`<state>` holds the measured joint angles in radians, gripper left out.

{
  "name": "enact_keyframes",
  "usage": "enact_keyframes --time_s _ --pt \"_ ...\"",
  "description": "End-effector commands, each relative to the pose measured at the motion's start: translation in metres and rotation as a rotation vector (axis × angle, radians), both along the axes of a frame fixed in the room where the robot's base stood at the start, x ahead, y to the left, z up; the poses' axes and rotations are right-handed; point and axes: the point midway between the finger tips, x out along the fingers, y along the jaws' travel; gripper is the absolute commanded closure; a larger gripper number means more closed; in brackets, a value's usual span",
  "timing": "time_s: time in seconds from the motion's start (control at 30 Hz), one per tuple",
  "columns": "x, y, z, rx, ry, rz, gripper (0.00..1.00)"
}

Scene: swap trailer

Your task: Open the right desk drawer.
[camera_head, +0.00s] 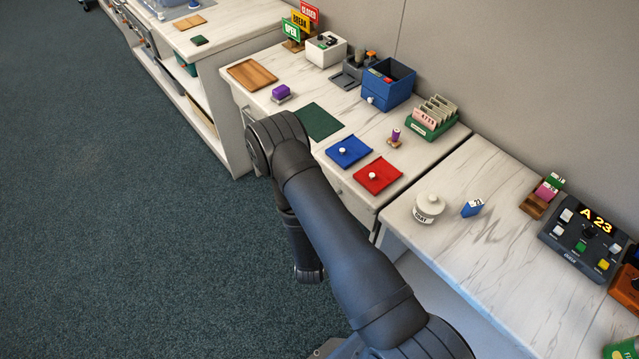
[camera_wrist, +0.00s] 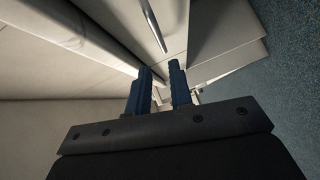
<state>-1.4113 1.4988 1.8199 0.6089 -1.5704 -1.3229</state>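The right desk drawer (camera_head: 352,202) has a pale front below the desk's front edge, near the red and blue mats. In the head view its visible part looks flush with the desk, and my arm covers much of it. In the wrist view, a thin metal bar handle (camera_wrist: 155,28) runs along a pale front, beyond my fingertips. My gripper (camera_wrist: 160,72) shows two dark blue fingers standing apart, with no held object visible between them. The fingertips appear short of the handle; the exact gap is unclear. In the head view my arm hides the gripper.
The desk top holds a blue mat (camera_head: 348,151), a red mat (camera_head: 377,176), a green mat (camera_head: 316,122) and a blue box (camera_head: 388,84). A second table (camera_head: 500,265) stands to the right with a white jar (camera_head: 429,207). The carpet (camera_head: 120,240) before the desk is clear.

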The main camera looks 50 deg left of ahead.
Motion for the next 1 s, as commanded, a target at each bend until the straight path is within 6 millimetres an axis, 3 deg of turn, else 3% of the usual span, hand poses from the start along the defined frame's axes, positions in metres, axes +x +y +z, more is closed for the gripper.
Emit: enact_keyframes --time_s 0.3,0.5,0.7,1.0 --pt "0.05 0.05 -0.01 0.003 0.0 -0.002 0.8" --pt "0.072 0.074 -0.015 0.001 0.001 0.001 0.8" --pt "0.083 0.085 -0.018 -0.001 0.001 0.0 0.8" --pt "0.084 0.087 -0.018 -0.001 0.001 0.001 0.8"
